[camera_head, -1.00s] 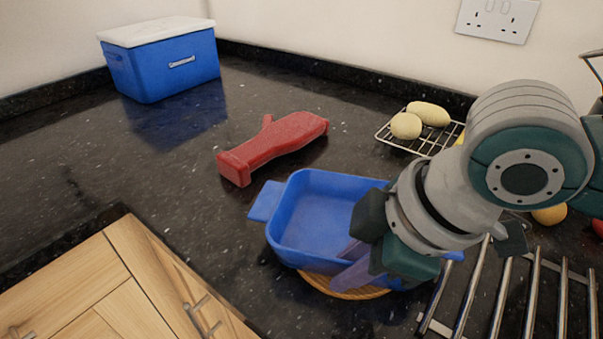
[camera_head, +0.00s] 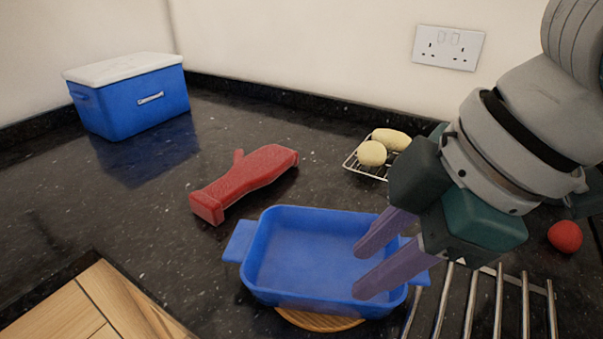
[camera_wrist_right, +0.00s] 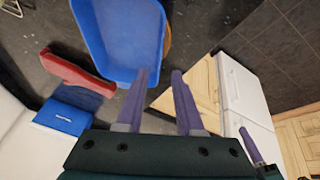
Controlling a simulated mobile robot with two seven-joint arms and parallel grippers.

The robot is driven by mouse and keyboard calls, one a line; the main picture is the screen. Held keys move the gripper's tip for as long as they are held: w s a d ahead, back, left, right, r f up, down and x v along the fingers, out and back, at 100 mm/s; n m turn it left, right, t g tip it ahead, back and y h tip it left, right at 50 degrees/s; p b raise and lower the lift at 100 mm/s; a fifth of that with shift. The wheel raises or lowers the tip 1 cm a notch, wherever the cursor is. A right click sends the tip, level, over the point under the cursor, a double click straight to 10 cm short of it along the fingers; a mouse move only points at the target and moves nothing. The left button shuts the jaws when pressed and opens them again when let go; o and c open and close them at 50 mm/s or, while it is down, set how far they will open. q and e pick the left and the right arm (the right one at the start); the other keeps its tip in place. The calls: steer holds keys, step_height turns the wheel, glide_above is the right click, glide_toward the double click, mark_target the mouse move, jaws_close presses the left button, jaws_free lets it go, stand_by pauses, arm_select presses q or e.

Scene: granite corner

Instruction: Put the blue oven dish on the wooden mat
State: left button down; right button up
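The blue oven dish (camera_head: 310,258) rests over the round wooden mat (camera_head: 318,320), whose front edge shows under it; most of the mat is hidden. The dish looks level and empty, with a handle at each end. My right gripper (camera_head: 360,271) shows its two purple fingers apart over the dish's right end. In the right wrist view the dish (camera_wrist_right: 120,40) lies beside one finger, and nothing shows held between the fingers (camera_wrist_right: 160,72). A purple finger at the lower right of that view (camera_wrist_right: 250,145) looks like my left gripper's; its opening is hidden.
A red oven glove (camera_head: 245,182) lies behind the dish. A blue cool box (camera_head: 130,103) with a white lid stands at the back left. A wire rack (camera_head: 365,170) holds pale oval items. A metal bar rack (camera_head: 470,305) and a red ball-like item (camera_head: 565,236) are at right.

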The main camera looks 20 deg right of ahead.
steer(key=s+a+f+m+t, duration=0.1)
steer(key=s+a+m, duration=0.3)
steer(key=s+d+f+m+h, duration=0.1)
steer(key=s+d+m, duration=0.1)
steer(key=s+d+f+m+h, duration=0.1)
steer(key=s+d+m, duration=0.1)
steer(key=s+d, duration=0.1)
steer(key=s+d+f+m+g, duration=0.1)
steer(key=s+d+f+m, duration=0.1)
steer(key=shift+s+d+h, duration=0.35)
steer(key=shift+d+h, duration=0.05)
steer(key=shift+f, duration=0.1)
steer(key=shift+m, duration=0.3)
